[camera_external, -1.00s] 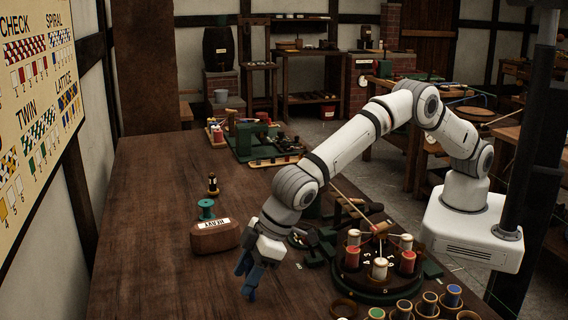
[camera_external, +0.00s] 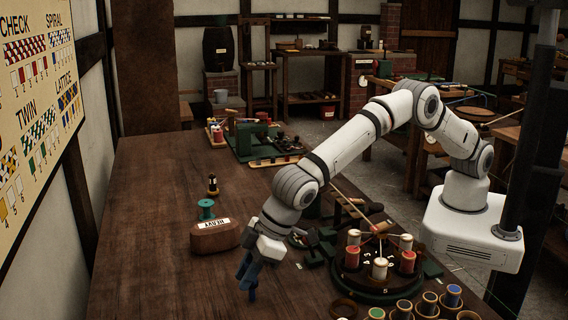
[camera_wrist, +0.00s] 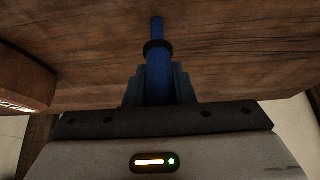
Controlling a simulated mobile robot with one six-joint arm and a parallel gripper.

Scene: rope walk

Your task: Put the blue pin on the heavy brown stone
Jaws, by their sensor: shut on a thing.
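The blue pin (camera_wrist: 158,72) stands between my gripper's fingers in the wrist view, with a dark band around it. My gripper (camera_external: 248,270) is shut on the pin and points down over the table, right of the stone. The pin's tip (camera_external: 252,295) shows below the fingers in the external view. The heavy brown stone (camera_external: 210,240) is a rounded block with a white label reading HEAVY. It shows partly at the left edge of the wrist view (camera_wrist: 22,82). A teal spool (camera_external: 206,209) appears on or just behind the stone; I cannot tell which.
A small dark bottle-like object (camera_external: 213,185) stands behind the stone. A round stand with bobbins (camera_external: 380,270) is right of my gripper, with several spools in cups (camera_external: 428,303) in front. The table's left side (camera_external: 150,260) is clear.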

